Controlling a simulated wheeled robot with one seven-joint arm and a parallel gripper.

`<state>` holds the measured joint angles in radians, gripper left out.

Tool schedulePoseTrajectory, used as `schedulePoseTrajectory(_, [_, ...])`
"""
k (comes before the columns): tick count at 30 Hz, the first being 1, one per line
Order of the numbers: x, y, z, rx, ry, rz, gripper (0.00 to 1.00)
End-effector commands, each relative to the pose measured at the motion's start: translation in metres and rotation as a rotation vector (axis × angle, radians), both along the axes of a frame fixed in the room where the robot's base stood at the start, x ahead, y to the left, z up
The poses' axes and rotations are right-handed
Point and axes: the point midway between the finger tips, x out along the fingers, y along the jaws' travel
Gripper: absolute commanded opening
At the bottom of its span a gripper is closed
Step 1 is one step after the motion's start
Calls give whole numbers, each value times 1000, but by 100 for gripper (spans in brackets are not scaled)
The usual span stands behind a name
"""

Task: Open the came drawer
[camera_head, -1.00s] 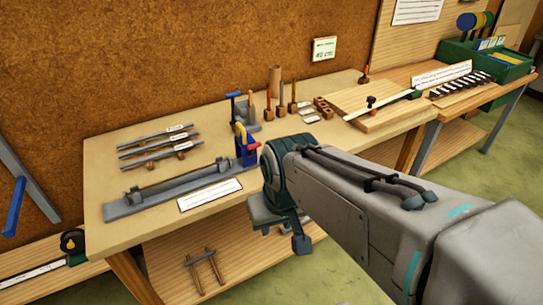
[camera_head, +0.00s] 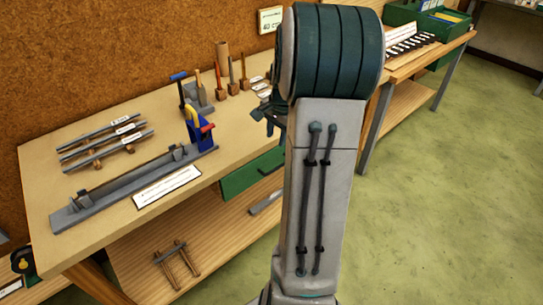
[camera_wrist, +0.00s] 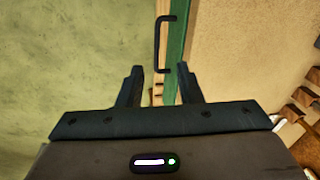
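The green drawer (camera_head: 250,173) sits under the front edge of the workbench, and I take it for the came drawer. My arm hides its right part in the head view. A dark bar handle (camera_head: 270,168) is on its front. In the wrist view the drawer (camera_wrist: 177,45) is a narrow green strip, with the black handle (camera_wrist: 160,45) standing out to its left. My gripper (camera_wrist: 160,84) is open and empty, its fingers to either side of the handle's line. The handle shows just beyond the fingertips; I see no contact. The drawer looks shut.
On the workbench (camera_head: 60,165) are a long grey trough (camera_head: 125,190), several grey bars (camera_head: 100,145), a blue-and-yellow tool (camera_head: 198,130) and upright wooden-handled tools. A lower shelf (camera_head: 215,235) runs below. Green floor (camera_head: 430,210) is clear to the right.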

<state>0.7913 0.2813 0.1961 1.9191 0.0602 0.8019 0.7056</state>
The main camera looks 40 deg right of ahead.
Motion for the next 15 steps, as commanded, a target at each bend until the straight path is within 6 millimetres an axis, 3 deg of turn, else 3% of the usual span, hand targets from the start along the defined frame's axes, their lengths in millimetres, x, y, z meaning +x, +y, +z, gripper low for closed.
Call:
schedulePoseTrajectory(3, [1,-28,-15,29,-5,-100,32])
schedulePoseTrajectory(6, [1,-38,-21,40,-8,-140,32])
schedulePoseTrajectory(11, [3,-41,-36,45,-8,-153,32])
schedulePoseTrajectory(15, [7,-40,-62,46,-5,-150,32])
